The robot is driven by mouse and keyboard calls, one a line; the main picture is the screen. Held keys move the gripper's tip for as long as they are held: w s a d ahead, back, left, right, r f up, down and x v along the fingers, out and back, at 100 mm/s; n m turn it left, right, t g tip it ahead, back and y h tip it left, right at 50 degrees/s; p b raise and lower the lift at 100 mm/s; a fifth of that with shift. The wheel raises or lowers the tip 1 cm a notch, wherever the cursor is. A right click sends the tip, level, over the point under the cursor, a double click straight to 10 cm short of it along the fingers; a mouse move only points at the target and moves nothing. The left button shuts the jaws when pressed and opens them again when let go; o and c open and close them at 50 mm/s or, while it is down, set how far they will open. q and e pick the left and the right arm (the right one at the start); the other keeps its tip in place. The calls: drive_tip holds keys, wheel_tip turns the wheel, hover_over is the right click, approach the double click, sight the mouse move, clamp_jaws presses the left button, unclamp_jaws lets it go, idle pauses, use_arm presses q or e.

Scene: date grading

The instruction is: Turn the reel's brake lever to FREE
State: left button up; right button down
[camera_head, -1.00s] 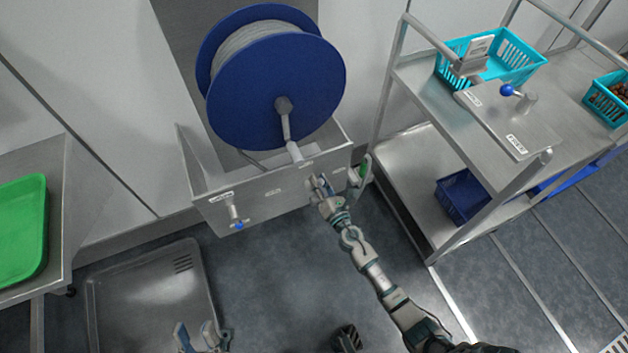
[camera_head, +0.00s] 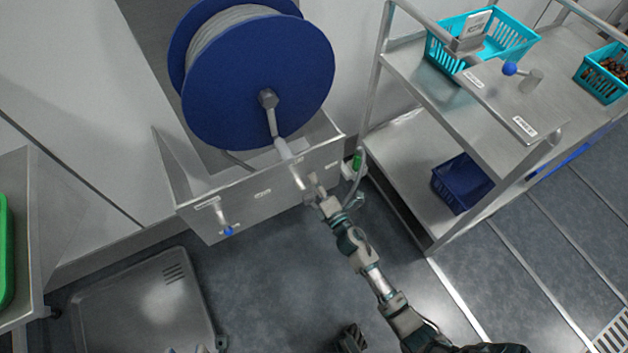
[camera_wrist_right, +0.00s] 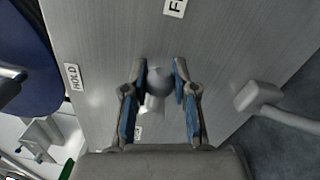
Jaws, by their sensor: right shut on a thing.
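The reel (camera_head: 258,85) has blue flanges and a crank (camera_head: 272,122) at its hub, above a steel panel (camera_head: 262,210). My right gripper (camera_head: 313,190) is at the right part of this panel. In the right wrist view my right gripper (camera_wrist_right: 157,85) is shut on the grey rounded end of the brake lever (camera_wrist_right: 157,78), with a finger on each side. A HOLD label (camera_wrist_right: 73,77) is to the left of the lever, and a label starting with F (camera_wrist_right: 176,7) is cut off at the top. Only fingertip traces of my left gripper (camera_head: 188,350) show at the bottom edge.
A blue-knobbed lever (camera_head: 227,231) is on the panel's left part. A green fitting (camera_head: 357,160) with a hose is just right of my right gripper. A steel trolley (camera_head: 405,165) with baskets stands at right. A floor tray (camera_head: 140,310) lies at lower left.

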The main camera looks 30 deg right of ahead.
drive_tip(key=shift+d+f+m, duration=0.1)
drive_tip(key=shift+d+m, duration=0.05)
drive_tip(key=shift+m, duration=0.25)
drive_tip(key=c, duration=1.1)
unclamp_jaws()
drive_tip(key=shift+f, duration=0.1)
drive_tip(key=shift+o, duration=1)
drive_tip(key=shift+s, duration=0.2)
drive_tip(key=s, duration=1.1)
drive_tip(key=shift+s+d+f, duration=0.25)
